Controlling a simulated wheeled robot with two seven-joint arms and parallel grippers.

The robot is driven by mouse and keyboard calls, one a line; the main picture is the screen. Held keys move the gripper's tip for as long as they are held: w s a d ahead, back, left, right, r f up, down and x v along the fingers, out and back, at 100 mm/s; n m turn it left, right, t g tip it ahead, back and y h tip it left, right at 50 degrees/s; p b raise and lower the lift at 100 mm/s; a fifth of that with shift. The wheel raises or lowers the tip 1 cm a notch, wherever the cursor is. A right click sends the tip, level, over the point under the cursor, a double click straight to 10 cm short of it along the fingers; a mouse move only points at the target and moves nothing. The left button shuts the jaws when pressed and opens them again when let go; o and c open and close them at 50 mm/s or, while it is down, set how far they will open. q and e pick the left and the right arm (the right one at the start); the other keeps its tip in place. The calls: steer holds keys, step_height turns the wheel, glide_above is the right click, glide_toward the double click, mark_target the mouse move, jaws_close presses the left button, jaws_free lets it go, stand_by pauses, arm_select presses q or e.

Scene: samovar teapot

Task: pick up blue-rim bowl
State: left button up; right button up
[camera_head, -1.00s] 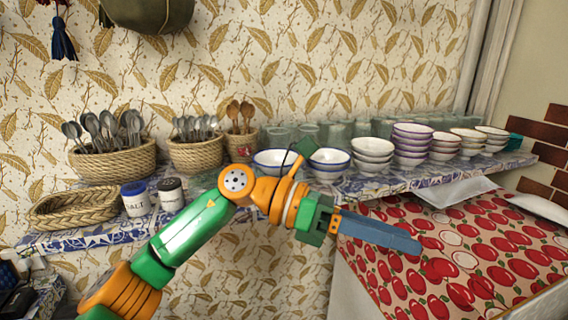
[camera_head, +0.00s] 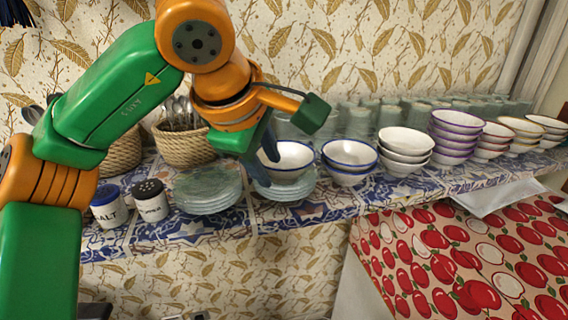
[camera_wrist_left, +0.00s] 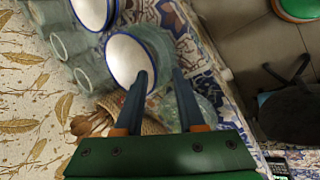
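A white blue-rim bowl (camera_head: 290,157) stands on a stack of glass plates on the tiled shelf. It also shows in the left wrist view (camera_wrist_left: 124,58). Another blue-rim bowl (camera_head: 350,153) sits on a stack to its right, also partly in the wrist view (camera_wrist_left: 92,12). My left gripper (camera_head: 268,168) is at the near left rim of the first bowl. Its fingers are apart in the wrist view (camera_wrist_left: 159,73): one tip overlaps the bowl's inside, the other lies outside the rim over the plates. Contact cannot be told. My right gripper is not in view.
Glass plates (camera_head: 208,190) stand left of the bowl, with salt (camera_head: 109,207) and pepper (camera_head: 150,201) shakers beyond. Glasses (camera_head: 358,122) line the back. White bowls (camera_head: 406,143) and purple-rim bowls (camera_head: 456,133) stand to the right. A red apple-pattern cloth (camera_head: 440,260) lies below.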

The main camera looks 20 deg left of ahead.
mark_target(273, 164)
arm_select(q)
steer(key=shift+w+f, duration=0.8)
steer(key=shift+w, duration=0.45)
steer(key=shift+c, duration=1.1)
steer(key=c, duration=0.3)
steer(key=shift+s+r, duration=0.15)
steer(key=shift+s, duration=0.3)
jaws_close()
steer(key=shift+w, duration=0.1)
